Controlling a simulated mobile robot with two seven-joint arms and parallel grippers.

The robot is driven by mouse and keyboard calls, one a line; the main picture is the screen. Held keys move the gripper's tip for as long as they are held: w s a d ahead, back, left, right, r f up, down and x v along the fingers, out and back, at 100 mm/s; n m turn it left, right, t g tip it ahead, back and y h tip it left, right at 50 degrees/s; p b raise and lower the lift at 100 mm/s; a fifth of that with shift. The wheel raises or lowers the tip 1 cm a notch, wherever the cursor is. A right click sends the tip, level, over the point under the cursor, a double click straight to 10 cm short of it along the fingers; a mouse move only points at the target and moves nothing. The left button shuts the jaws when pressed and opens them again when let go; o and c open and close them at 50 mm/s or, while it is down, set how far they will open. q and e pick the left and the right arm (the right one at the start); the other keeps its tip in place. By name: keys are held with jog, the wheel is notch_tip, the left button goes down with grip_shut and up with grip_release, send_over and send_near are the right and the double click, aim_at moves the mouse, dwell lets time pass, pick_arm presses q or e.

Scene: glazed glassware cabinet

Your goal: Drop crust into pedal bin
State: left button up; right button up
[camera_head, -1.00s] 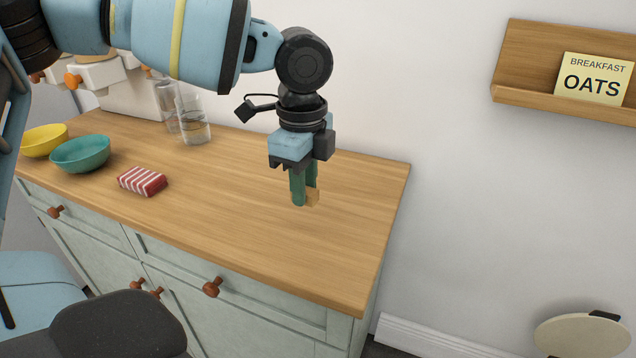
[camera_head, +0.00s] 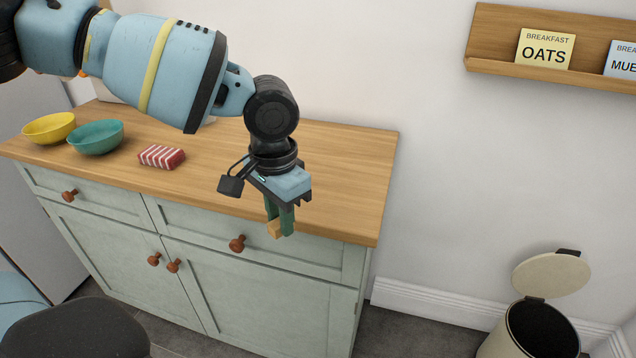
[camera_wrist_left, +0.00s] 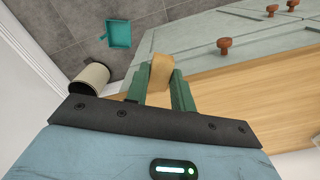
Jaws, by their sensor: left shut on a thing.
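My left gripper (camera_head: 280,224) is shut on the crust (camera_head: 274,229), a small tan piece at its fingertips. In the head view they show in front of the cabinet's drawer face, near the counter's front edge. In the left wrist view the crust (camera_wrist_left: 161,72) sits between the green fingers (camera_wrist_left: 160,80). The pedal bin (camera_head: 535,330) is cream with a dark inside, on the floor at the lower right of the head view. Its round lid (camera_head: 551,276) is raised. The bin also shows in the left wrist view (camera_wrist_left: 90,80). My right gripper is not in view.
The wooden counter (camera_head: 340,170) holds a yellow bowl (camera_head: 49,128), a teal bowl (camera_head: 96,137) and a red striped packet (camera_head: 161,157). A wall shelf (camera_head: 490,50) holds breakfast boxes. A teal tray-like object (camera_wrist_left: 118,34) lies on the floor. Floor between cabinet and bin looks clear.

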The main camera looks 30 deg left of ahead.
pick_arm(q)
jog(key=s+a+r+n, duration=0.1)
jog(key=s+a+n, duration=0.1)
jog(key=a+n, duration=0.45)
jog(key=s+a+n, duration=0.3)
jog(key=a, duration=0.7)
jog(key=s+a+f+n, duration=0.2)
jog(key=s+a+f, duration=0.2)
jog(key=f, duration=0.1)
jog(key=w+d+f+m, duration=0.1)
jog(key=d+f, duration=0.1)
jog(key=d, duration=0.4)
jog(key=w+d+f+m, duration=0.2)
jog(key=d+f, duration=0.1)
jog(key=d, duration=0.3)
jog(key=w+d+r+m, duration=0.2)
jog(key=d, duration=0.6)
jog(key=w+d+r+m, duration=0.2)
jog(key=d+m, duration=0.1)
jog(key=d, duration=0.4)
jog(key=shift+d, duration=0.4)
jog(key=shift+w+d, duration=0.1)
jog(key=shift+d, duration=0.05)
